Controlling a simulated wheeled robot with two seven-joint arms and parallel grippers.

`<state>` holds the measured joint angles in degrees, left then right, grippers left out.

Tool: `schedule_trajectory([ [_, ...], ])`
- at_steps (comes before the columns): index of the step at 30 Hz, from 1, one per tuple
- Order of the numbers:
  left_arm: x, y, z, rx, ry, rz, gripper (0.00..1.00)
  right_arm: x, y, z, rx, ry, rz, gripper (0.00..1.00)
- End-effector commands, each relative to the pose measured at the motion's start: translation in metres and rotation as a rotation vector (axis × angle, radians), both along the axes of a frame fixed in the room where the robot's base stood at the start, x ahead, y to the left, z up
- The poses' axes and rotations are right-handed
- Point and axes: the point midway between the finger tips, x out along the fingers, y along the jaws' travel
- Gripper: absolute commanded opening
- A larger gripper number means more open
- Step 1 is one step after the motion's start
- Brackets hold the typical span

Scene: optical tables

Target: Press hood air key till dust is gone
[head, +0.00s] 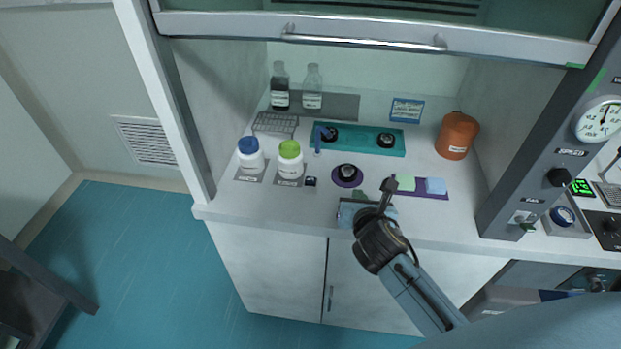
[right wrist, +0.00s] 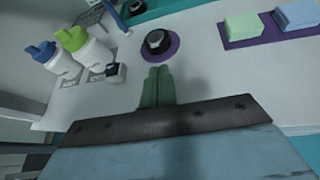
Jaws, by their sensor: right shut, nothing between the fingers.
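My right gripper (head: 359,195) is over the front of the hood's worktop, well left of that post. In the right wrist view its green fingers (right wrist: 158,84) are together and empty, pointing toward a black round knob (right wrist: 156,41) on a purple disc, apart from it. The knob also shows in the head view (head: 347,171). No dust can be made out. My left gripper is not in view.
The hood's sash (head: 370,38) is raised. On the worktop stand a blue-capped bottle (head: 250,160), a green-capped bottle (head: 290,163), a teal tray (head: 365,146) and an orange jar (head: 457,137). A gauge (head: 600,119) and black speed knob (head: 559,177) are on the right post.

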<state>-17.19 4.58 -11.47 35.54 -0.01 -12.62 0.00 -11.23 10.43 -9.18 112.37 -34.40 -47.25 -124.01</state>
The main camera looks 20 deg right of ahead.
Motion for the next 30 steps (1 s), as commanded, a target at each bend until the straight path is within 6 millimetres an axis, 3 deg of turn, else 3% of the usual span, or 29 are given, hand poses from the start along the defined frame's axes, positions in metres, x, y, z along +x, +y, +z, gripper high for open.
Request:
schedule_trajectory([
  [5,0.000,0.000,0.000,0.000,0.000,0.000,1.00,-0.038,0.006,-0.013,0.425,-0.016,-0.242,0.00],
  [15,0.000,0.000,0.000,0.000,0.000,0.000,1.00,-0.130,0.034,-0.037,1.286,-0.041,-0.976,0.00],
  [25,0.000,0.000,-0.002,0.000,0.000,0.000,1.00,-0.191,0.063,-0.072,1.656,-0.072,-1.620,0.00],
  [30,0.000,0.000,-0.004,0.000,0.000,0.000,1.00,-0.210,0.075,-0.135,1.704,-0.096,-1.888,0.00],
])
